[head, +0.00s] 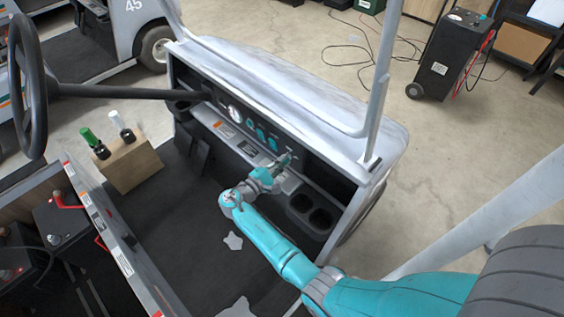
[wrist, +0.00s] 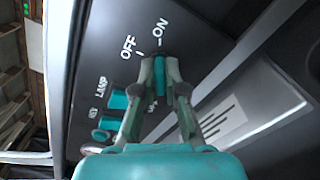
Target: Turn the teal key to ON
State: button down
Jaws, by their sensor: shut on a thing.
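The teal key (wrist: 160,78) sits on the dark dash panel, just below the printed OFF and ON marks in the wrist view. My gripper (wrist: 161,84) is shut on it, with one finger on each side. The key stands roughly in line with the ON tick, but the fingers hide its base, so I cannot tell its exact setting. In the head view my gripper (head: 283,161) is at the right part of the cart's dash panel (head: 225,107), and the key is mostly hidden.
Teal lamp switches (wrist: 118,99) lie left of the key. Cup holders (head: 310,212) are below my gripper. The steering wheel (head: 27,87), a wooden block (head: 130,163) with two bottle-like items and a windshield frame post (head: 382,85) stand around.

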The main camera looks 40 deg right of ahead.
jog(key=shift+m, duration=0.3)
jog(key=c, duration=1.2)
grip_release()
jog(key=shift+c, duration=0.2)
jog(key=a, duration=1.2)
jog(key=shift+s, duration=0.2)
jog(key=shift+a, duration=0.1)
